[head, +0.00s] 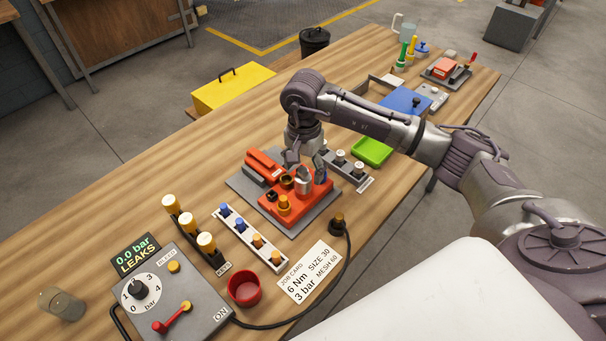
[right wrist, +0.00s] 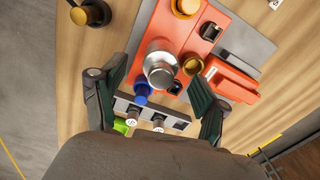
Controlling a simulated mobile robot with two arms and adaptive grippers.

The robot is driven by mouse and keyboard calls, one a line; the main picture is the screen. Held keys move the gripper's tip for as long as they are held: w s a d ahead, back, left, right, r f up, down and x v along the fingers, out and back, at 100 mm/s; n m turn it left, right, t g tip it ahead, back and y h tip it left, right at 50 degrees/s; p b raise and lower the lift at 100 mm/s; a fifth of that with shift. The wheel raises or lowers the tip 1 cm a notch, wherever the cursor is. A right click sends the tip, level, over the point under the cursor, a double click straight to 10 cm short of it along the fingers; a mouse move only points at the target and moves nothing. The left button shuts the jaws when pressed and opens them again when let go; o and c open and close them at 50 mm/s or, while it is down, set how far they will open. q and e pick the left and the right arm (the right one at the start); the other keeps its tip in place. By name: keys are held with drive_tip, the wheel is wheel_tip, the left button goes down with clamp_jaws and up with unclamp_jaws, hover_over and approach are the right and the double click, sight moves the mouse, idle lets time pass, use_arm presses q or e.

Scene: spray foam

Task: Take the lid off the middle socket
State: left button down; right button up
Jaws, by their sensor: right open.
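An orange block (head: 268,206) with several sockets lies on a grey plate (head: 244,188). A silver cylinder (head: 303,186) stands on it; it also shows in the right wrist view (right wrist: 160,66), beside a brass ring (right wrist: 192,64). A yellow cap (head: 284,205) and a blue cap (right wrist: 141,95) sit at either end. I cannot tell for sure which piece is the middle socket's lid. My right gripper (head: 306,167) is open above the block, its fingers on either side of the silver cylinder, apparently not touching it. My left gripper is not in view.
A rack with blue and orange pieces (head: 248,240) and a rack with white-topped pieces (head: 340,168) flank the plate. A control box (head: 190,262), red cup (head: 244,288), job card (head: 310,270) and a cabled plug (head: 338,224) stand nearer.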

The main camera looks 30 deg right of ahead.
sight(303, 169)
wheel_tip(303, 169, down, 2)
drive_tip(key=shift+f+p, duration=0.15)
drive_tip(key=shift+p, duration=0.15)
drive_tip(key=shift+f, duration=0.4)
drive_tip(key=c, duration=1.1)
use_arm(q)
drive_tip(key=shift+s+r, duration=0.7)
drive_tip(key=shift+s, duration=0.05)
use_arm(e)
drive_tip(key=shift+c, duration=0.6)
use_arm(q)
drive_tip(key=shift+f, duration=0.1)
